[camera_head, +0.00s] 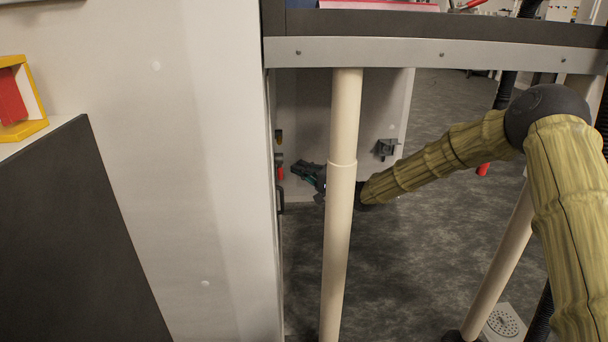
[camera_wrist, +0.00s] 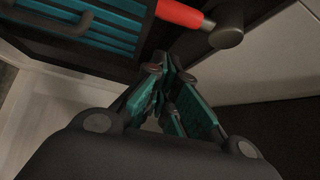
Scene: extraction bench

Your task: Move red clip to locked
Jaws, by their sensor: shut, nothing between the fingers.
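A red bar with a dark grey knuckle at its end, which looks like the red clip (camera_wrist: 181,13), crosses the top of the wrist view. Its left part runs out of the frame, and whether it is locked cannot be told. My gripper (camera_wrist: 172,72) has its teal fingers together and empty, just below the red bar and apart from it in the picture. In the head view my gripper (camera_head: 303,172) is small, low behind the beige post, close to the wall's edge. A small red piece (camera_head: 279,172) shows to its left; I cannot tell whether it is the clip.
A beige post (camera_head: 341,200) stands in front of my wrist in the head view. A bench edge (camera_head: 400,52) spans the top, and a white wall (camera_head: 200,170) fills the left. A dark unit with teal slats (camera_wrist: 75,38) is at the wrist view's upper left.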

